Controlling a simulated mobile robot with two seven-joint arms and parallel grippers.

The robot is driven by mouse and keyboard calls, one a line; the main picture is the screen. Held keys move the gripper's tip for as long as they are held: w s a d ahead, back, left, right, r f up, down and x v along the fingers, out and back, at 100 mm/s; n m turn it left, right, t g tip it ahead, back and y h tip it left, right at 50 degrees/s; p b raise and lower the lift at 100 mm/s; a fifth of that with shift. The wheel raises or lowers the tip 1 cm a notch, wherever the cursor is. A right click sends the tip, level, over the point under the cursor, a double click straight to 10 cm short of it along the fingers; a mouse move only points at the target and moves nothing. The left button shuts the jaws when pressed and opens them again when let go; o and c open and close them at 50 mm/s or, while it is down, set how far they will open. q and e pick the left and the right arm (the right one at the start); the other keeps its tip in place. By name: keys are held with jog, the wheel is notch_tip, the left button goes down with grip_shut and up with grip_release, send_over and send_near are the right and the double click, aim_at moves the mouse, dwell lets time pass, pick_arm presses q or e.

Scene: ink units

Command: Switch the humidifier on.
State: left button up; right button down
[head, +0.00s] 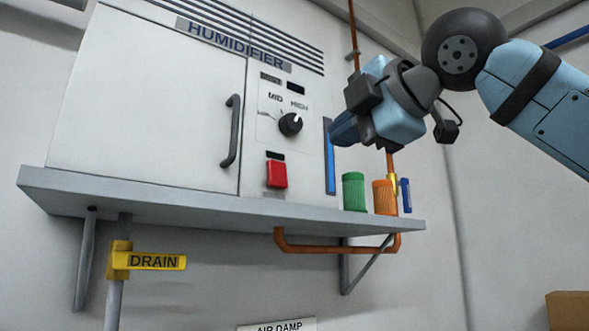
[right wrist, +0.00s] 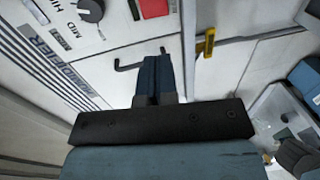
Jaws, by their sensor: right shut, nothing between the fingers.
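The white humidifier (head: 150,95) stands on a grey wall shelf, with its name on a plate at the top. Its panel carries a black dial (head: 290,124) with LOW, MID and HIGH marks and, below it, a red switch (head: 277,174) under a small dark window. The right wrist view shows the dial (right wrist: 90,9) and red switch (right wrist: 153,8) at its top edge. My right gripper (head: 337,131) is shut and empty, right of the dial and out in front of the panel; its fingers (right wrist: 156,72) are together. I cannot tell the switch's position. My left gripper is not in view.
A dark door handle (head: 231,132) is left of the panel, a blue gauge (head: 329,156) right of it. Green (head: 354,191) and orange (head: 384,197) ribbed cylinders stand at the shelf's (head: 230,208) right end. Space before the panel looks clear.

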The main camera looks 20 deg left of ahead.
aim_at(279, 179)
jog(key=p+x, duration=0.2)
jog(key=x, duration=1.2)
jog(key=shift+f+p, duration=0.1)
jog(key=shift+p, duration=0.3)
